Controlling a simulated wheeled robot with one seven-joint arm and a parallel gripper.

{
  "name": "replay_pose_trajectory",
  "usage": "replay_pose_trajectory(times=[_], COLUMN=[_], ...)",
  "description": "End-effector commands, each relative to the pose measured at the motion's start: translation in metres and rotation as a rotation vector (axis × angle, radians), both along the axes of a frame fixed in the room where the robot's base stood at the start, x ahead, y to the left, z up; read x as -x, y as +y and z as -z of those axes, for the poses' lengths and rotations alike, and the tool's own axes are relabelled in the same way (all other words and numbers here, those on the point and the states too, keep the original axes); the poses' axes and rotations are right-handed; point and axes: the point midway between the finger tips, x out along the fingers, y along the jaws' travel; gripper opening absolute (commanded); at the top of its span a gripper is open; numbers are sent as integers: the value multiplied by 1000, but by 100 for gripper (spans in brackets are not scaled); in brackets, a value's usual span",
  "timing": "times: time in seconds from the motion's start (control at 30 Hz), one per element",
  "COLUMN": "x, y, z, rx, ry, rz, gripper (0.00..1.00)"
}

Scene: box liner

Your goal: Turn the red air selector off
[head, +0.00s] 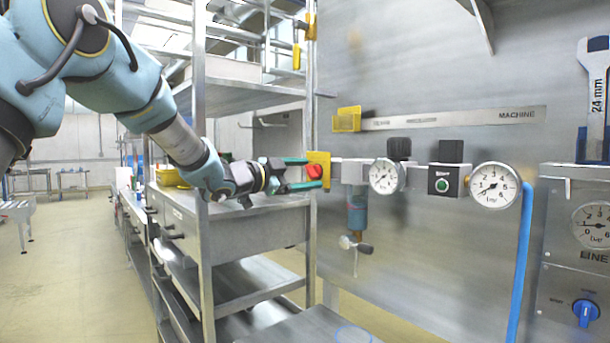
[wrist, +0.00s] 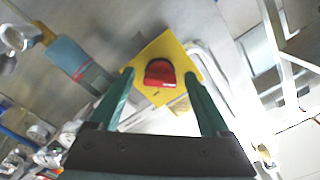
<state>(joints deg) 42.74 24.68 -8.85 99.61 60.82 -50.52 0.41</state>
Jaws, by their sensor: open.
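The red air selector (head: 314,171) is a small red knob on a yellow plate (head: 319,158), at the left end of the row of air fittings on the metal panel. In the wrist view the red knob (wrist: 160,73) sits in the middle of the tilted yellow plate (wrist: 163,50). My gripper (head: 300,173) is open, with one green finger on each side of the knob. In the wrist view its fingertips (wrist: 159,74) lie left and right of the knob with a gap to each side. I cannot tell how deep the fingertips reach around it.
Right of the selector are a blue filter bowl (head: 357,215), a left gauge (head: 384,176), a green button (head: 442,185) and a right gauge (head: 494,185). A blue hose (head: 521,265) runs down. A metal shelf rack (head: 203,240) stands close to my arm.

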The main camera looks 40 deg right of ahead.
Motion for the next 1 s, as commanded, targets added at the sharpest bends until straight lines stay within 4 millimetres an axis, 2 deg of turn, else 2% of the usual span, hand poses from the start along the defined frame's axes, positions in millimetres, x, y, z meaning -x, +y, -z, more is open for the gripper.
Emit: replay_pose_trajectory(times=[0.13,0.27,0.6,0.7,0.83,1.0], x=[0,-1,-5,-6,-6,-6], y=[2,14,80,94,105,108], z=[0,1,3,2,1,0], rx=[1,1,0,1,0,0], ry=[-1,-1,-2,-2,-1,1], rz=[-1,-2,-3,-2,-1,0], gripper=[80,80,80,80,80,80])
